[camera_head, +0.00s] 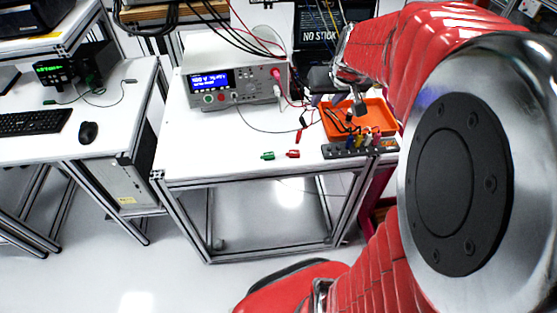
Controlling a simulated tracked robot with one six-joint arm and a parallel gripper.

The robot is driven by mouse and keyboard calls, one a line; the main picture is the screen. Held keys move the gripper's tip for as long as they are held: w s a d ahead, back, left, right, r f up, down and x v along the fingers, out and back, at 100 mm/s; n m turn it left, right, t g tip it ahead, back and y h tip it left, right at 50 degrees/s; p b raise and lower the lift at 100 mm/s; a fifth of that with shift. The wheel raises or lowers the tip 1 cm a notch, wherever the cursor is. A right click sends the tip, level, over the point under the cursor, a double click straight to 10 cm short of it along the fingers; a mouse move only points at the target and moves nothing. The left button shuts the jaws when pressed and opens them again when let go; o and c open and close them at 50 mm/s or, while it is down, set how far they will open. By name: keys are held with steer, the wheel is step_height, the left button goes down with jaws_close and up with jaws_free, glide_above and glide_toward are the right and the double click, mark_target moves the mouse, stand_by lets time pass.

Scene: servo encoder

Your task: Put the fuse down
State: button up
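My gripper (338,102) is small and dark in the head view, at the end of my red-sleeved arm. It is above the orange tray (384,113) at the back right of the white table. Grey parts hang on its left and right sides, but I cannot tell how far apart the fingertips are or whether anything is between them. I cannot pick out a fuse for certain. A dark rack (335,152) with several small coloured pieces stands along the tray's front edge.
A bench meter (216,92) with cables stands left of my gripper. A green connector (267,155) and a red connector (293,154) lie near the table's front edge. The table's front left (205,150) is clear. My arm covers the right side of the view.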

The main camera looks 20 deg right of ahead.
steer(key=s+a+r+n+y, duration=0.1)
steer(key=s+a, duration=0.7)
steer(key=a, duration=0.2)
steer(key=s+a+r+n, duration=0.2)
steer(key=s+a, duration=0.6)
steer(key=a, duration=0.3)
steer(key=shift+s+n+g+y, duration=0.3)
steer(key=shift+s+y, duration=0.1)
